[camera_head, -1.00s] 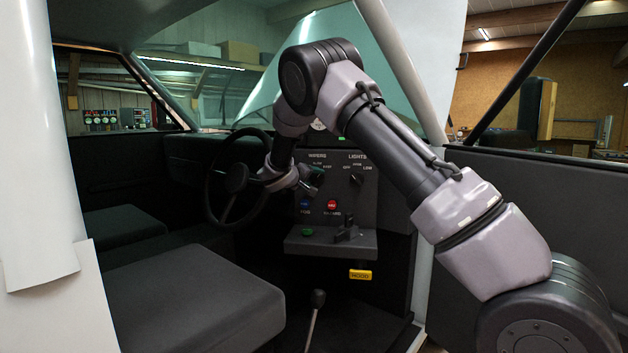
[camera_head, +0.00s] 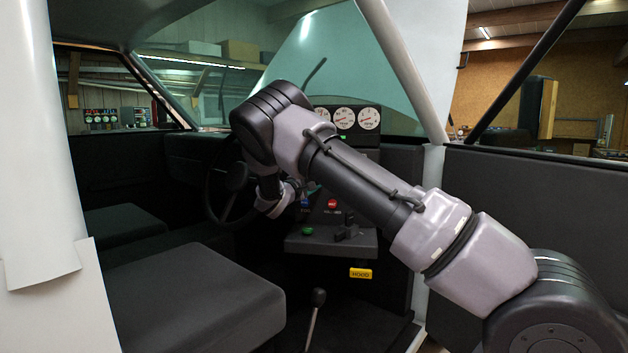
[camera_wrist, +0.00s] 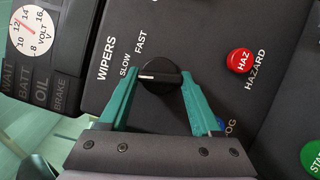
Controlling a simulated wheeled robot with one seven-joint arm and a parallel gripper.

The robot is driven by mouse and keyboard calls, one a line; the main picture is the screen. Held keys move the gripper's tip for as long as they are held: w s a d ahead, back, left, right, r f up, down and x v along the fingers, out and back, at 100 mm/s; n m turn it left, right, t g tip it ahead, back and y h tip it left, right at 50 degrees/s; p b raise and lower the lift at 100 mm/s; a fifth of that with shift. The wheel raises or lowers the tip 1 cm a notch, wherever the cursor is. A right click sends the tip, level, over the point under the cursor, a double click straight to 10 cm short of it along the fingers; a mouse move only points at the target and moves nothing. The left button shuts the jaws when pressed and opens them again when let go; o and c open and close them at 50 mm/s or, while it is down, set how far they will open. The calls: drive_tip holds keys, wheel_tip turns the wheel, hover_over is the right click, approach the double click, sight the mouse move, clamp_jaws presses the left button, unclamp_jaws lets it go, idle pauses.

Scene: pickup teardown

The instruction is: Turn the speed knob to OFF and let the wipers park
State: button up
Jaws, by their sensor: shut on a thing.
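In the wrist view the black wiper speed knob (camera_wrist: 160,84) sits between the teal fingertips of my gripper (camera_wrist: 158,77), which is shut on it. No OFF label is visible; my left finger covers part of the panel there. In the head view my arm hides the knob and most of the gripper. A dark wiper arm (camera_head: 316,72) stands slanted behind the windshield glass.
Near the knob are a red hazard button (camera_wrist: 241,61), a blue fog button partly behind my right finger, and a green start button (camera_wrist: 312,157). Gauges (camera_head: 344,118) sit above the panel. The steering wheel (camera_head: 212,180) is close to its left, with a seat (camera_head: 190,300) below.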

drive_tip(key=n+t, duration=0.1)
drive_tip(key=n, duration=0.1)
drive_tip(key=n+t, duration=0.1)
drive_tip(key=n, duration=0.2)
drive_tip(key=shift+f+n, duration=0.2)
drive_tip(key=shift+n, duration=0.4)
drive_tip(key=o, duration=1.4)
drive_tip(key=v, duration=1.1)
drive_tip(key=shift+d+f, duration=0.1)
drive_tip(key=shift+d, duration=0.1)
